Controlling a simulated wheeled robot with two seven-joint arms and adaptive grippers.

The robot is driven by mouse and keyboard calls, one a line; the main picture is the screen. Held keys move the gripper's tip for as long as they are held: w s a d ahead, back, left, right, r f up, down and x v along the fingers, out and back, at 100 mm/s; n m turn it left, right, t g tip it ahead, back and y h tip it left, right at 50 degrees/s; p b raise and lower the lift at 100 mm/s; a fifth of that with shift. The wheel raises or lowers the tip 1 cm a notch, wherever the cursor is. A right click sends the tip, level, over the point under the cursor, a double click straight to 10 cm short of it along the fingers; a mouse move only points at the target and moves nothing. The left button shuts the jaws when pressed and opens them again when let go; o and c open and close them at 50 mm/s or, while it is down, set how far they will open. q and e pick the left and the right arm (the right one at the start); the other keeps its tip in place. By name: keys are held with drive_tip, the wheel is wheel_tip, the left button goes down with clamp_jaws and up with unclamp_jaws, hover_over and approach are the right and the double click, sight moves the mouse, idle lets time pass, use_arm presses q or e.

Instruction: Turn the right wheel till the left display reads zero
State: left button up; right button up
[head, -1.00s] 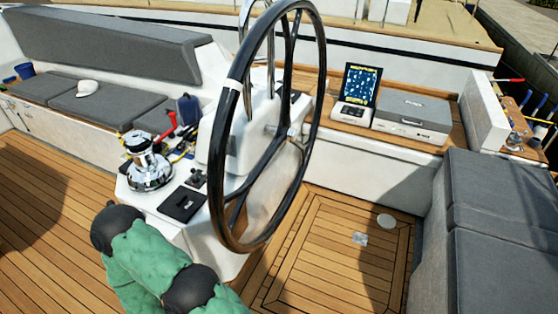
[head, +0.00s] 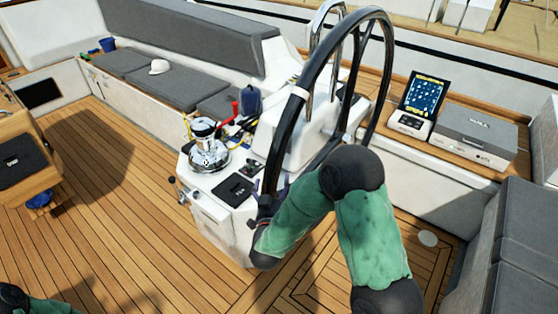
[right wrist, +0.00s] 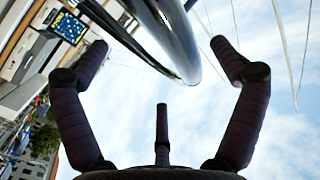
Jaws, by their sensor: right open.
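The black steering wheel (head: 287,120) stands upright on the white pedestal (head: 306,140), with a white band (head: 299,92) on its upper left rim. My right gripper (head: 268,200) is low at the near left part of the rim, small and partly hidden by my arm. In the right wrist view it is open (right wrist: 161,50), and the wheel rim (right wrist: 182,50) shows between and beyond its fingertips; I cannot tell whether they touch. A lit blue screen (head: 424,95) stands right of the wheel; its text is too small to read. My left gripper is out of view.
A chrome winch (head: 208,150) and a black panel (head: 234,188) sit left of the wheel. A grey case (head: 477,135) lies right of the screen. Grey cushions (head: 200,65) line the far bench.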

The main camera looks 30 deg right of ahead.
sight(278, 168)
drive_tip(key=x, duration=1)
drive_tip(key=shift+w+d, duration=0.2)
drive_tip(key=shift+w, duration=0.05)
